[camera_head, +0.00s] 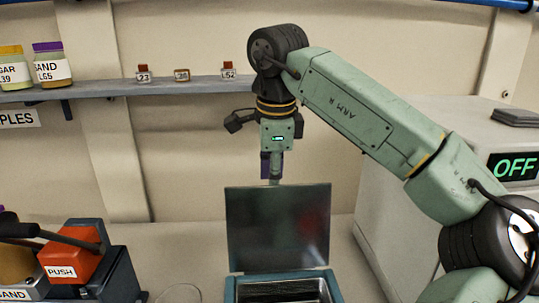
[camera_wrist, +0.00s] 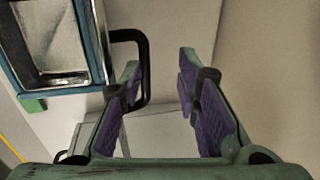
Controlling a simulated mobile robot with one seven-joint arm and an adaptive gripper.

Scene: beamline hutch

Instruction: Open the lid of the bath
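The bath (camera_head: 285,275) is a teal-framed box at the bottom centre of the head view, cut off by the picture's edge. Its lid (camera_head: 279,228), a dark shiny panel, stands about upright at the back of the bath, so the bath's inside shows. My gripper (camera_head: 272,180) points down at the lid's top edge; its tips are partly hidden there. In the wrist view my gripper (camera_wrist: 158,95) is open, with a wide empty gap between purple pads. A black handle (camera_wrist: 147,65) shows beside the left finger; I cannot tell whether they touch. The teal-framed bath (camera_wrist: 88,40) shows at upper left.
A black unit with an orange PUSH block (camera_head: 72,257) stands at left. A shelf (camera_head: 120,88) behind holds jars and small labelled samples. A large pale box with an OFF display (camera_head: 514,167) stands at right. Bare bench (camera_head: 185,245) lies left of the bath.

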